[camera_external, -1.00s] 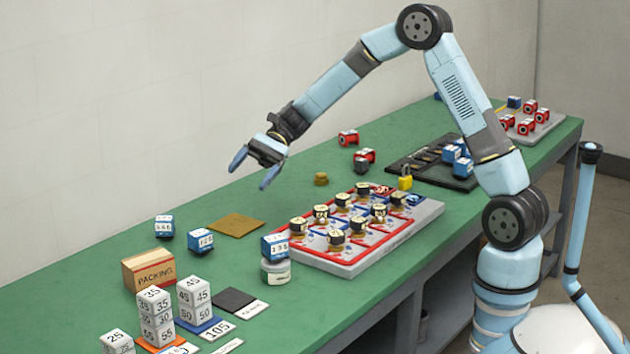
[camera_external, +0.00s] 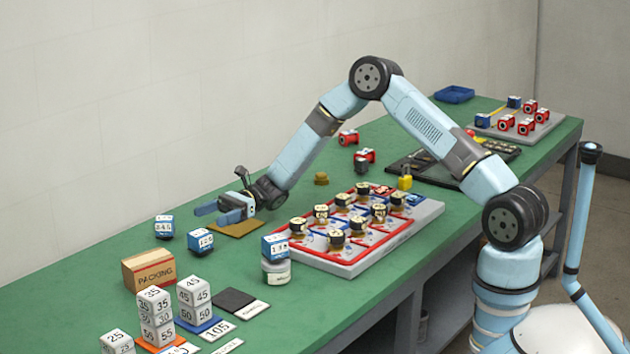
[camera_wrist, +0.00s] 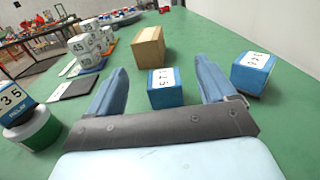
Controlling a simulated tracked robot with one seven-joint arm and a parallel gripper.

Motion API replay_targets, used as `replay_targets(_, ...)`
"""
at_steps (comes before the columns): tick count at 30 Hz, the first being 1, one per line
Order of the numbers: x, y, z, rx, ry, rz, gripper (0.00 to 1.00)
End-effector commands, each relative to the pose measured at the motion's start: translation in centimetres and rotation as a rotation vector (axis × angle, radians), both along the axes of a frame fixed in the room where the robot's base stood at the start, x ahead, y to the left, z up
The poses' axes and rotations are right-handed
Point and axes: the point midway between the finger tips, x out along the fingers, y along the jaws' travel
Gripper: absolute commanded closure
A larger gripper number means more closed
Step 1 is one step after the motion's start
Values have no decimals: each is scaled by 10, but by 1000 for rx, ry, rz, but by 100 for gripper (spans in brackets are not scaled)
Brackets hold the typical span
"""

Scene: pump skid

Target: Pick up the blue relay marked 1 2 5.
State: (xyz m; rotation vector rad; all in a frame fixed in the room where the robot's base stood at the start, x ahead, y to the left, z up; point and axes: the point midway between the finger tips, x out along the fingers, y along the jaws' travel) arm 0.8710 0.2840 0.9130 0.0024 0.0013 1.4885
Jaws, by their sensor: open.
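The blue relay marked 1 2 5 (camera_external: 201,241) stands on the green bench near the packing box. In the wrist view the relay (camera_wrist: 165,88), with a white label on top, shows between my two fingers. My gripper (camera_external: 210,214) is open and empty, low over the bench and just behind the relay in the external view. In the wrist view my gripper (camera_wrist: 160,66) has a finger on each side of the relay, with gaps on both sides. I cannot tell whether the fingertips reach its height.
Another blue relay (camera_external: 163,226) stands close by, on the right in the wrist view (camera_wrist: 252,72). A third blue relay (camera_external: 275,246) sits on a jar (camera_external: 276,271). The packing box (camera_external: 148,269) and stacked number blocks (camera_external: 156,318) stand nearby.

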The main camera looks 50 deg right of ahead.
Motion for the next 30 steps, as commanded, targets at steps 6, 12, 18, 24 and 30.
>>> replay_targets(6,0,0,-40,0,2,1,16)
replay_targets(12,1,21,-41,-1,-2,2,16)
replay_targets(18,2,28,-41,-1,-2,1,16)
replay_targets(24,3,49,-41,-1,-1,3,16)
replay_targets(30,5,73,-41,-1,-2,2,16)
